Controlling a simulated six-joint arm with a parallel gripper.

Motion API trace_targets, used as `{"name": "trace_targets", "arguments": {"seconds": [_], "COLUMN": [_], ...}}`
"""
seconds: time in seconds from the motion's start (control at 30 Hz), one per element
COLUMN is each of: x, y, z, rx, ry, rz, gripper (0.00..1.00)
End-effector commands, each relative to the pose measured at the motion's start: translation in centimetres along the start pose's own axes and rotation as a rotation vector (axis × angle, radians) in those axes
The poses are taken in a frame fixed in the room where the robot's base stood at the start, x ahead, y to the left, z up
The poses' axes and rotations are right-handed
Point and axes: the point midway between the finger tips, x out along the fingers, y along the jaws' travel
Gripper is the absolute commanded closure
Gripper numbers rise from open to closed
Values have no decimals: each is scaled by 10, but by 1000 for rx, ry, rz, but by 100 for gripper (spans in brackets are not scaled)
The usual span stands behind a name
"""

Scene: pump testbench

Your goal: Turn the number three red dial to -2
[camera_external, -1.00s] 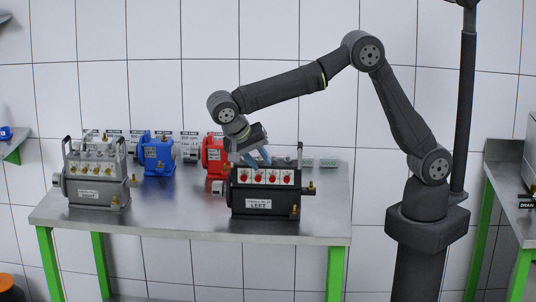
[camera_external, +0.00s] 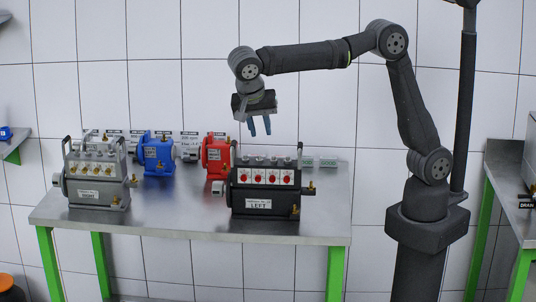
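The black pump box labelled LEFT (camera_external: 262,207) stands at the front right of the table. Its front has a row of several red dials on white plates. The third red dial from the left (camera_external: 272,178) is in that row; its pointer and scale are too small to read. My gripper (camera_external: 259,127) hangs above the box, its two blue fingers pointing down. The fingers are apart with nothing between them, and they touch no dial.
A grey pump box (camera_external: 97,190) with brass-coloured dials stands at the left of the table (camera_external: 180,216). A blue pump (camera_external: 157,155) and a red pump (camera_external: 215,158) stand behind. The table's front middle is clear. Another bench is at the right.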

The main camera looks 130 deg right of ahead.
Motion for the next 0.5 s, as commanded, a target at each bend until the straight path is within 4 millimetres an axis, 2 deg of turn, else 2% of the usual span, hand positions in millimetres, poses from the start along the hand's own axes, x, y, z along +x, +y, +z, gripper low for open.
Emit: {"name": "trace_targets", "arguments": {"seconds": [0.17, 0.5], "x": [24, 99], "y": [1, 1], "z": [0, -1], "rx": [1, 0], "ry": [3, 3], "rz": [5, 7], "gripper": [74, 74]}}
